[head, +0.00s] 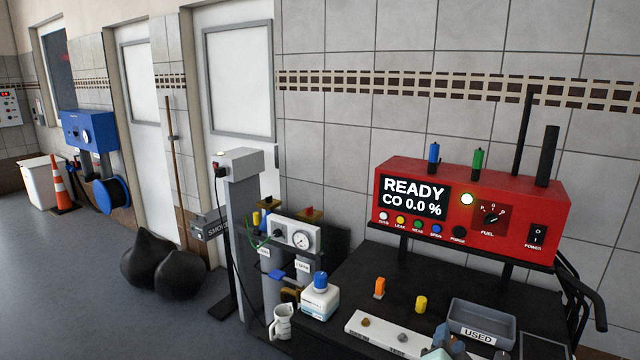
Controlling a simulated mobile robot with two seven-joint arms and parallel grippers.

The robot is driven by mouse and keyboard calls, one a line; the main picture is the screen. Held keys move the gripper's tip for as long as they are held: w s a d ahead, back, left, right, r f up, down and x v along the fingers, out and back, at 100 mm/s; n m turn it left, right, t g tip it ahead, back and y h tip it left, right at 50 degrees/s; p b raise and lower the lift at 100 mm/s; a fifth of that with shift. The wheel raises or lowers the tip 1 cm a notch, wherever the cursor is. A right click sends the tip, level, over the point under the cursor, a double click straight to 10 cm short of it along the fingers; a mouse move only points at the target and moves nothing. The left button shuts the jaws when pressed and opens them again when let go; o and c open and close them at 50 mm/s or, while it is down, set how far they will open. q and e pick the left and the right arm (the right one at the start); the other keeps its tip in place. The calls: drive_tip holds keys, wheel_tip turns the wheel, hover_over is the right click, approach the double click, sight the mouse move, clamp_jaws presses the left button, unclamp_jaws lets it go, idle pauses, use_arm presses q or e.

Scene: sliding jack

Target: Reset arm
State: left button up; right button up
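No arm of mine can be made out clearly in the head view. A small blue-grey and teal shape (446,341) shows at the bottom edge, in front of the grey tray. I cannot tell whether it is part of my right gripper or a thing on the cart, nor whether any fingers are open or shut. My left gripper is not in view.
A black cart top (362,277) carries a red analyzer (466,212) reading READY, a white bottle (320,299), orange and yellow fittings, a white strip (384,336) and a grey tray (484,318) labelled USED. Black bags (165,264) lie left.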

wheel_tip(320, 180, down, 14)
drive_tip(key=w+a+r+n+g+y, duration=0.1)
drive_tip(key=w+n+g+y, duration=0.1)
drive_tip(key=n+y, duration=0.1)
drive_tip(key=s+a+f+n+g+y+p, duration=0.1)
drive_tip(key=s+a+f+n+g+y, duration=0.15)
drive_tip(key=s+f, duration=0.6)
drive_tip(key=s+a+f+n+g+y+p, duration=0.2)
drive_tip(key=s+a+f+g, duration=0.15)
drive_tip(key=f, duration=1.05)
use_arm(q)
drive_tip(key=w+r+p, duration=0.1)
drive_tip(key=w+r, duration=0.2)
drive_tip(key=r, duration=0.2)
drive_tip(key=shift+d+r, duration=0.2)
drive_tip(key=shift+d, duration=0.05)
use_arm(e)
drive_tip(key=s+a+f+g+y, duration=0.1)
drive_tip(key=s+a+f+g, duration=0.1)
drive_tip(key=s, duration=0.6)
drive_tip(key=s+a+f+n+g+y, duration=0.1)
drive_tip(key=s+f+g, duration=0.2)
drive_tip(key=s, duration=0.5)
drive_tip(key=s+a+f+g+y, duration=0.1)
drive_tip(key=s+a+f+g, duration=0.1)
drive_tip(key=s, duration=0.7)
wheel_tip(320, 180, down, 2)
drive_tip(key=shift+a+f+n+g, duration=0.25)
drive_tip(key=shift+a+n+g, duration=0.1)
drive_tip(key=shift+g, duration=0.15)
